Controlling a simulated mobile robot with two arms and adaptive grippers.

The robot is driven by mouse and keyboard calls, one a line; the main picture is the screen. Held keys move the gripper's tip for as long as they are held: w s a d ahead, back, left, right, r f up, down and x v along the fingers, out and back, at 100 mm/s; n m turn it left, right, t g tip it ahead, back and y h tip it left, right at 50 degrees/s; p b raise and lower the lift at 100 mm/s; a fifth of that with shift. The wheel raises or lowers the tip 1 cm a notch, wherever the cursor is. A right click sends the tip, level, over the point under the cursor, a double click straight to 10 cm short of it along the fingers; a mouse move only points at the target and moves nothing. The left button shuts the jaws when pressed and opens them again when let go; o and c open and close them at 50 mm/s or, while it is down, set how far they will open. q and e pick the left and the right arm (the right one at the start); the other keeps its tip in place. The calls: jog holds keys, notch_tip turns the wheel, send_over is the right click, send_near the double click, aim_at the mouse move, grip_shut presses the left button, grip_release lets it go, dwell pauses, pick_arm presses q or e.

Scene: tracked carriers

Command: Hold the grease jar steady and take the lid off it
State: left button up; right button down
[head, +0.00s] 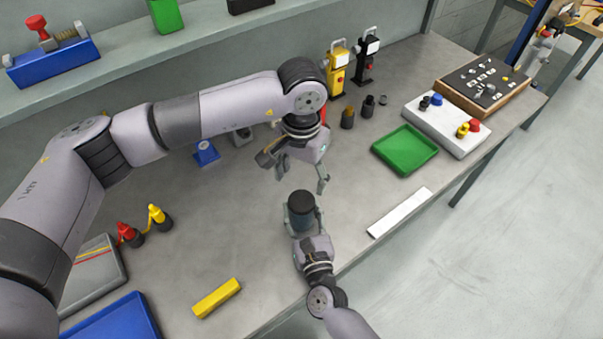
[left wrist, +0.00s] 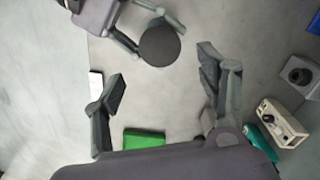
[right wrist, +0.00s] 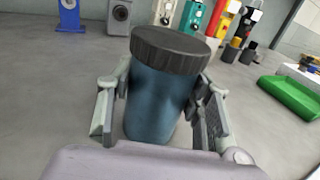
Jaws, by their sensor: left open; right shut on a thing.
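The grease jar (right wrist: 155,100) is a blue-grey cylinder standing upright on the bench. Its black ribbed lid (right wrist: 170,48) sits on top; the lid also shows from above in the left wrist view (left wrist: 160,46) and in the head view (head: 301,199). My right gripper (head: 302,218) is shut around the jar's body, one finger on each side, below the lid. My left gripper (head: 299,187) is open and empty above the bench, pointing down. In the left wrist view its fingers (left wrist: 163,75) are spread wide, and the lid lies beyond them, not between them.
A green tray (head: 405,150) and a white strip (head: 400,212) lie to the right of the jar. A yellow block (head: 216,298) lies at front left, near the bench edge. Small dark bottles (head: 368,106) stand behind. The bench around the jar is clear.

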aim_at(302, 200)
pick_arm(q)
jog(key=shift+f, duration=4)
jog(key=shift+c, duration=0.3)
